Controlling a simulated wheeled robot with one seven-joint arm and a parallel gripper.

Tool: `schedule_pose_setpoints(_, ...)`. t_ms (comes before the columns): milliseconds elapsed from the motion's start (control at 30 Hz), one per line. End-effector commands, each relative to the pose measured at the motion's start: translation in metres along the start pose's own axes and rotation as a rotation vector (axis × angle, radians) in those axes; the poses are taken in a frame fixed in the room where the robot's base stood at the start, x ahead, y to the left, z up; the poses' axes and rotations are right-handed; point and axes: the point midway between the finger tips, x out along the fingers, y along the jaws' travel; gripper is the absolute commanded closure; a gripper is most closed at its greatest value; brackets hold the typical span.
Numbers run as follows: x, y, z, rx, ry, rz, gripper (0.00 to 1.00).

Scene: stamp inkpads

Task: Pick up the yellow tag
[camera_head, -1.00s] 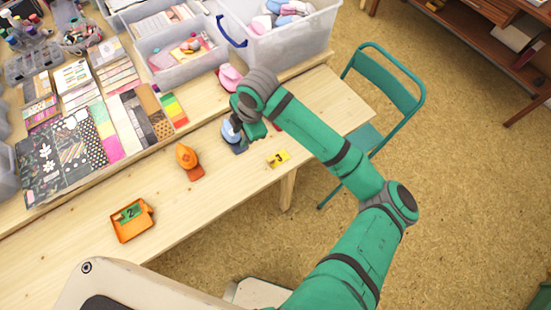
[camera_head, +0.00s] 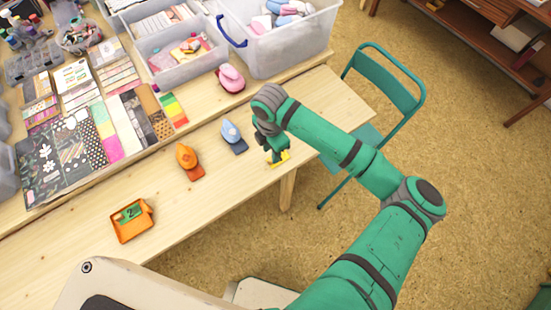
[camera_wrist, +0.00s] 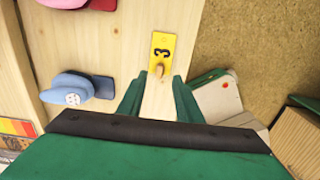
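The yellow tag (camera_wrist: 163,48) lies flat on the wooden table in the wrist view, with a dark 3 and a small wooden peg on its near part. In the head view the tag (camera_head: 283,158) is partly hidden by my gripper (camera_head: 274,157), which hangs over it near the table's front edge. In the wrist view the two green fingers of my gripper (camera_wrist: 158,82) are spread apart with nothing between them. The tag sits just beyond the fingertips, in line with the gap.
An orange tray (camera_head: 120,233) holding a green tag (camera_head: 130,212) is at lower left. A green chair (camera_head: 389,80) stands beyond the table's right end.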

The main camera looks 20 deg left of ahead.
Motion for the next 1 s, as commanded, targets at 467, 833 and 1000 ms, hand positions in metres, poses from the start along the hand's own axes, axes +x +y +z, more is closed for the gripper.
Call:
schedule_pose_setpoints(467, 0.045, 0.001, 0.000, 0.000, 0.001, 0.001, 0.68)
schedule_pose_setpoints(833, 0.045, 0.001, -0.001, -0.002, 0.000, 0.001, 1.00)
schedule_pose_setpoints(1000, 0.044, 0.001, -0.001, -0.002, 0.000, 0.001, 1.00)
